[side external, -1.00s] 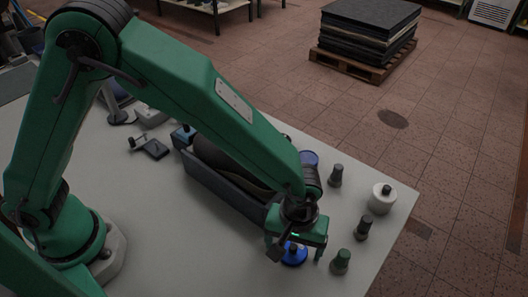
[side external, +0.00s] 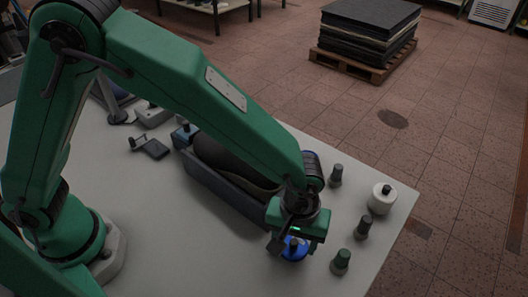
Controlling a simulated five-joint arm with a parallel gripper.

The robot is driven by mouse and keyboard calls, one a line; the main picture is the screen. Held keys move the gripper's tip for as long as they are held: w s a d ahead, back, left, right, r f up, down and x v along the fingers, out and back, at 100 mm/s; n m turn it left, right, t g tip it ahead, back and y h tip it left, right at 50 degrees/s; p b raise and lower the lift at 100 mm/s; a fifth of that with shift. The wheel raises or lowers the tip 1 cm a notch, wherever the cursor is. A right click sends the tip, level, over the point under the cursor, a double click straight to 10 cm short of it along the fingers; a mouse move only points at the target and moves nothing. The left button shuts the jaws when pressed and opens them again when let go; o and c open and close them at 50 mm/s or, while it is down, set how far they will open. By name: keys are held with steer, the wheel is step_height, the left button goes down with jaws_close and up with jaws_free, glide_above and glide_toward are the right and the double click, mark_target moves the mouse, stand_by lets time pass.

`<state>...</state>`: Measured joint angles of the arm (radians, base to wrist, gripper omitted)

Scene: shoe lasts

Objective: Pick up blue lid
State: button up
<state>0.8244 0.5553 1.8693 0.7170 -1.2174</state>
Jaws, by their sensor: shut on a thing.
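The blue lid (side external: 295,254) is a round blue disc with a dark knob on top, near the right front part of the table. My gripper (side external: 293,243) is directly above it, pointing down, and is shut on the lid's knob. The jaws and the arm's end hide part of the knob and the lid's far side. I cannot tell clearly whether the lid is clear of the table.
A dark tray (side external: 221,197) with a dark shoe last (side external: 232,165) lies left of my gripper. Small dark pegs (side external: 336,176) (side external: 363,228), a green-topped peg (side external: 341,262) and a white spool-like object (side external: 381,199) stand to the right. The table front is clear.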

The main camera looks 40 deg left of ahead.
steer(key=r, duration=0.2)
steer(key=shift+s+d+r, duration=0.1)
steer(key=shift+s+r, duration=0.2)
steer(key=shift+s, duration=0.05)
steer(key=s+d+r, duration=0.2)
steer(key=s+r, duration=0.4)
steer(key=s, duration=0.4)
steer(key=shift+s+r, duration=0.2)
steer(key=shift+s, duration=0.15)
steer(key=shift+w+d, duration=0.1)
steer(key=n, duration=0.2)
glide_above(297, 259)
steer(key=w+a+n, duration=0.1)
steer(key=w+a, duration=0.1)
steer(key=w, duration=0.6)
steer(key=w+a+n, duration=0.3)
steer(key=w+a, duration=0.9)
steer(key=w, duration=0.5)
steer(key=shift+a+f, duration=0.2)
steer(key=shift+f, duration=0.15)
steer(key=shift+s+f, duration=0.1)
steer(key=shift+f, duration=0.15)
steer(key=shift+f, duration=2.9)
